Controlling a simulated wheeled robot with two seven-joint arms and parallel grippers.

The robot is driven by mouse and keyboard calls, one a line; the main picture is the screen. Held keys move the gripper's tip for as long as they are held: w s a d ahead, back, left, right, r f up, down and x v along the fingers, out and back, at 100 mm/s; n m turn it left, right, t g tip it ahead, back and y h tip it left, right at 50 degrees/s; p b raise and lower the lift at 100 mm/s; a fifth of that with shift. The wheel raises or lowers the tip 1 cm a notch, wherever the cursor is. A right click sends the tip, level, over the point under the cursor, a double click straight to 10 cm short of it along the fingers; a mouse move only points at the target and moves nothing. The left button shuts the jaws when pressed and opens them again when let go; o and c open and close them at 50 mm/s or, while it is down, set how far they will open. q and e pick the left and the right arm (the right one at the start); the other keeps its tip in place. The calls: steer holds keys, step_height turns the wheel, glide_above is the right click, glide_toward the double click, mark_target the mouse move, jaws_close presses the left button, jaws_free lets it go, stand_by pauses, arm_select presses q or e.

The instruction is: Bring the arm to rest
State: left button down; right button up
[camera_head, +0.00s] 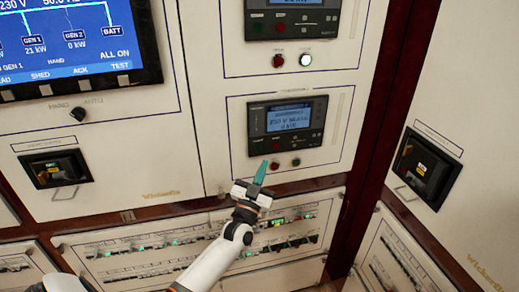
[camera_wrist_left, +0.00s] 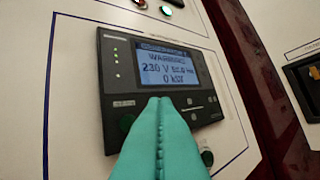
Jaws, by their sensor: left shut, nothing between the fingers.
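My left gripper (camera_head: 260,172) has teal fingers and is shut and empty. In the head view it is raised in front of the lower controller panel, its fingertips just below the controller's buttons. In the left wrist view the shut fingers (camera_wrist_left: 158,105) point at the lower edge of the black controller (camera_wrist_left: 165,80), whose lit screen reads a warning, 230 V and 0 kW. I cannot tell whether the fingertips touch it. The controller also shows in the head view (camera_head: 312,135). My white left arm reaches up from the bottom of the head view. My right gripper is not in view.
Breaker rows (camera_head: 150,248) with green lights run below the gripper, partly behind my arm. A large blue display (camera_head: 70,40) is at upper left. Black breaker units sit at left (camera_head: 55,168) and right (camera_head: 425,165). A dark red post (camera_head: 385,100) stands right of the panel.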

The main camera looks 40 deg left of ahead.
arm_select(q)
steer(key=s+d+f+m+g+h, duration=0.1)
steer(key=s+d+f+g+h, duration=0.2)
steer(key=f, duration=1)
steer(key=s+d+f+g+b, duration=0.15)
steer(key=s+f+g, duration=0.25)
steer(key=f, duration=0.8)
steer(key=s+d+f+m+g+h+p, duration=0.1)
steer(key=s+d+f+g+h, duration=0.2)
steer(key=f, duration=1)
steer(key=s+d+f+g+b, duration=0.1)
steer(key=s+d+f+g, duration=0.15)
steer(key=s+f, duration=0.65)
steer(key=s+d+f+g, duration=0.1)
steer(key=s+f+g, duration=0.3)
steer(key=s+f, duration=0.55)
steer(key=s+d+f+g, duration=0.1)
steer(key=s+f+g, duration=0.1)
steer(key=s, duration=0.9)
steer(key=s+d+f+g+y, duration=0.1)
steer(key=s+f+g, duration=0.1)
steer(key=s, duration=0.9)
steer(key=shift+s+d+g, duration=0.15)
steer(key=shift+s+g, duration=0.05)
steer(key=shift+g, duration=0.55)
steer(key=shift+f, duration=0.1)
